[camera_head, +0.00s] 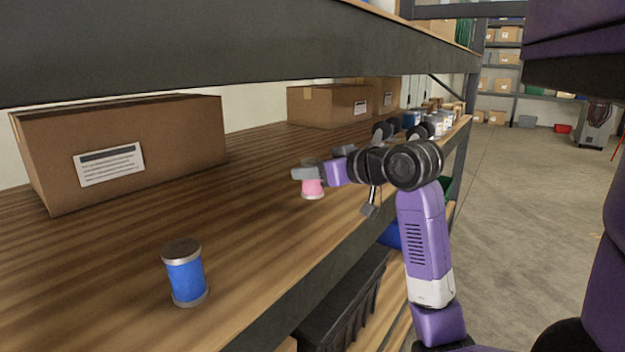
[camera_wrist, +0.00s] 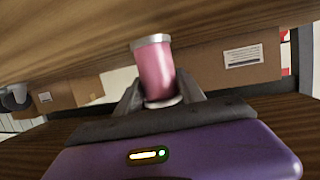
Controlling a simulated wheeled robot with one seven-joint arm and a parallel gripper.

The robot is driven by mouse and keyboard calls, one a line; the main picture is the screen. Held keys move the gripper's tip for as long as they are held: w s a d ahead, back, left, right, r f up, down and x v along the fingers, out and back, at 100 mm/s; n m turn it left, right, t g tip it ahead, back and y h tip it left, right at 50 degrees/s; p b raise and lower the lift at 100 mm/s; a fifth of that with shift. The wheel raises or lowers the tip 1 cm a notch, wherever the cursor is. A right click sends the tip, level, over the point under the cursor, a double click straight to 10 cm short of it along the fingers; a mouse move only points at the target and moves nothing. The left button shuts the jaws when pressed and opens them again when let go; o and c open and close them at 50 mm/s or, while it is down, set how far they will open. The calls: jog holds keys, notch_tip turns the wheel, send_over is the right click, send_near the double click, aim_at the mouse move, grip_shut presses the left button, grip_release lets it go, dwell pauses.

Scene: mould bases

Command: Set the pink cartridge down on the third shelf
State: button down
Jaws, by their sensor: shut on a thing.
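The pink cartridge (camera_head: 313,188) has grey end caps and is held in my gripper (camera_head: 309,174) at the wooden shelf (camera_head: 265,205). In the wrist view the pink cartridge (camera_wrist: 154,72) stands between the two fingers of my gripper (camera_wrist: 160,100), which are shut on its sides. In the head view the fingers cover its upper part. The cartridge looks upright and close to the shelf surface; I cannot tell whether its base touches the wood. Which shelf level this is cannot be told for certain.
A blue cartridge (camera_head: 185,273) stands nearer on the same shelf. A large cardboard box (camera_head: 125,145) is at the back left, with more boxes (camera_head: 330,105) farther along. A shelf beam (camera_head: 230,50) runs overhead. Bare wood lies between the two cartridges.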

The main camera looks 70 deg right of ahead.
jog(key=shift+f, duration=1.3)
jog(key=shift+f, duration=0.15)
jog(key=c, duration=0.7)
grip_release()
jog(key=shift+s+a+r, duration=0.1)
jog(key=shift+s+r, duration=0.1)
jog(key=b+v, duration=0.1)
jog(key=v, duration=1)
jog(key=shift+s+a+r, duration=0.1)
jog(key=shift+s+r, duration=0.05)
jog(key=shift+s, duration=0.15)
